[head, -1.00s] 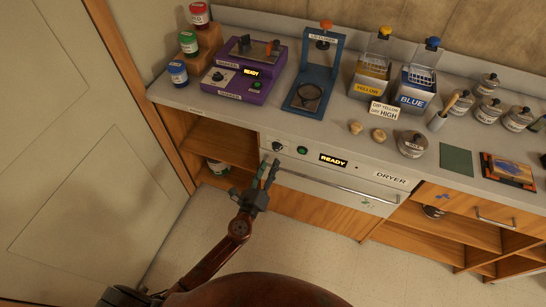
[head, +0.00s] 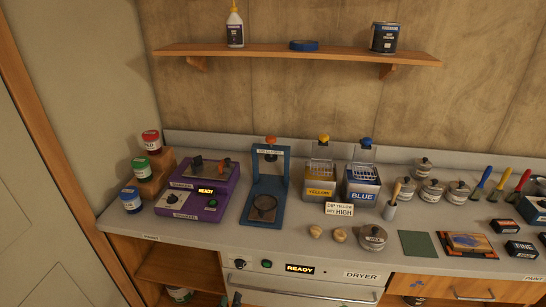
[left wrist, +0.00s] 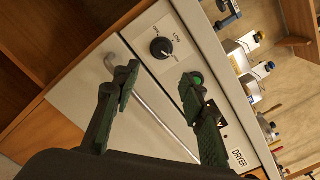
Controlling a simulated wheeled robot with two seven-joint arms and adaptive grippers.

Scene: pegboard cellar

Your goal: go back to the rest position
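My left gripper (head: 231,300) shows only at the bottom edge of the head view, in front of the dryer. In the left wrist view its two dark green fingers (left wrist: 160,82) are spread apart with nothing held between them. The dryer's long bar handle (left wrist: 153,108) runs across the picture behind the fingers; I cannot tell how close they are to it. The dryer front (head: 338,277) looks closed, with a lit READY display. My right gripper is not in view.
The grey counter (head: 225,235) holds a purple shaker (head: 205,188), a blue stand (head: 266,195), yellow (head: 320,186) and blue (head: 362,188) dip tanks and several jars. A wall shelf (head: 290,51) hangs above. Open cabinet space (head: 180,262) lies left of the dryer.

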